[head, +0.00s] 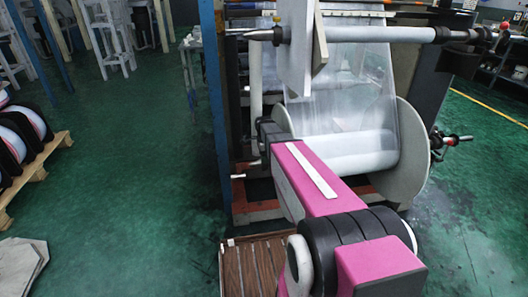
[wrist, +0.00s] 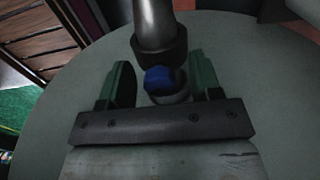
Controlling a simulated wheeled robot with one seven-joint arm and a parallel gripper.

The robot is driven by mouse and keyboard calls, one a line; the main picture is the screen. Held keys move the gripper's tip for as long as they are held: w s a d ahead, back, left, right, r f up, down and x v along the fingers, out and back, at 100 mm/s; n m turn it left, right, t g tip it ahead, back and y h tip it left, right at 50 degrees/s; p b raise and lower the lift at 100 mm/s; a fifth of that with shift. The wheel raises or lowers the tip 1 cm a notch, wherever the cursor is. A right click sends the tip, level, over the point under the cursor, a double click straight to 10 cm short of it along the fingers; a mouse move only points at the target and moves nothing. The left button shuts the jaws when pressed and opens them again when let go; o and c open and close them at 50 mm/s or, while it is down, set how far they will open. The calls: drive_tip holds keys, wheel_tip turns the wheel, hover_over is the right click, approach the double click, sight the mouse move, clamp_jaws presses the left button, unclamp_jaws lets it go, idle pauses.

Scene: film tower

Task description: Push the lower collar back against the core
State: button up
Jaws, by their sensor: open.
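In the wrist view the lower collar (wrist: 160,48) is a dark ring with a blue knob (wrist: 158,79), around a steel shaft (wrist: 153,20). My gripper (wrist: 163,85) is open, its two green fingers on either side of the blue knob, with gaps showing. A pale ring (wrist: 170,96) shows partly behind the knob. A large grey disc (wrist: 45,125) fills the background. In the head view my gripper (head: 268,132) is at the left of the lower film roll (head: 350,150); the collar there is hidden by my arm. I cannot see any gap between collar and core.
In the head view an upper shaft (head: 385,34) crosses above the roll, with a pale panel (head: 297,45) at its left. A blue post (head: 212,60) stands left of my arm. A slatted wooden platform (head: 252,262) lies below.

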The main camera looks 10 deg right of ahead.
drive_tip(key=shift+f, duration=0.2)
clamp_jaws()
drive_tip(key=c, duration=0.7)
unclamp_jaws()
clamp_jaws()
drive_tip(key=shift+d, duration=2)
drive_tip(key=o, duration=0.7)
unclamp_jaws()
drive_tip(key=shift+d, duration=0.15)
drive_tip(key=shift+r, duration=0.1)
